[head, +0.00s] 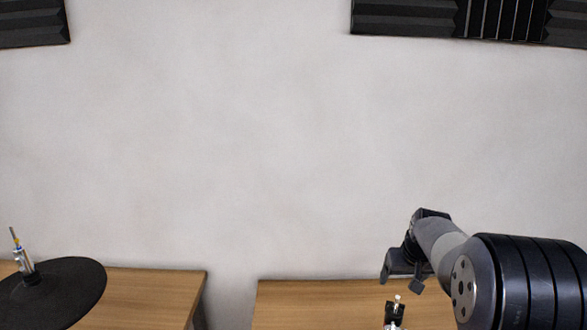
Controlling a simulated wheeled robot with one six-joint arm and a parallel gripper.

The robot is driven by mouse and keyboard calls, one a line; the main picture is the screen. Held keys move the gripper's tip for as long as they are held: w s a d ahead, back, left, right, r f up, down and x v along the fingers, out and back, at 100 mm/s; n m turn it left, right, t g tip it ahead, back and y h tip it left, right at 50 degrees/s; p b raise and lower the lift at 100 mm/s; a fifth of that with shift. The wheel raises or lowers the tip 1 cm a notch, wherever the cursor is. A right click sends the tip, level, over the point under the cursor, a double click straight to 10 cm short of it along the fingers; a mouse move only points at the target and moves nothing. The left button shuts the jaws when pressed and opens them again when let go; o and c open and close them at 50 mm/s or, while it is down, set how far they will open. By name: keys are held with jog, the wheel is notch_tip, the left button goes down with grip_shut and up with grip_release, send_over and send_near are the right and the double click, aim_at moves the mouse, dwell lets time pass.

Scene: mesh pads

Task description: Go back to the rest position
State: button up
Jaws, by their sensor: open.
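My gripper (402,283) is in the lower right of the head view, at the end of my arm. Its jaws are apart and hang downward, with nothing seen between them. It appears above the right wooden table (310,302). A small black and silver object (394,314) shows just below the gripper in the picture, partly cut off by the bottom edge. I see no contact between them, though the exact distance cannot be told.
A left wooden table (160,290) carries a round black pad (75,285) with a slim upright silver object (24,262) on it. A gap separates the tables. A pale wall (230,140) stands behind, with dark ridged panels (400,18) at the top. The air between is clear.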

notch_tip(320, 180, up, 3)
jog(key=shift+f+p, duration=0.1)
jog(key=shift+p, duration=0.6)
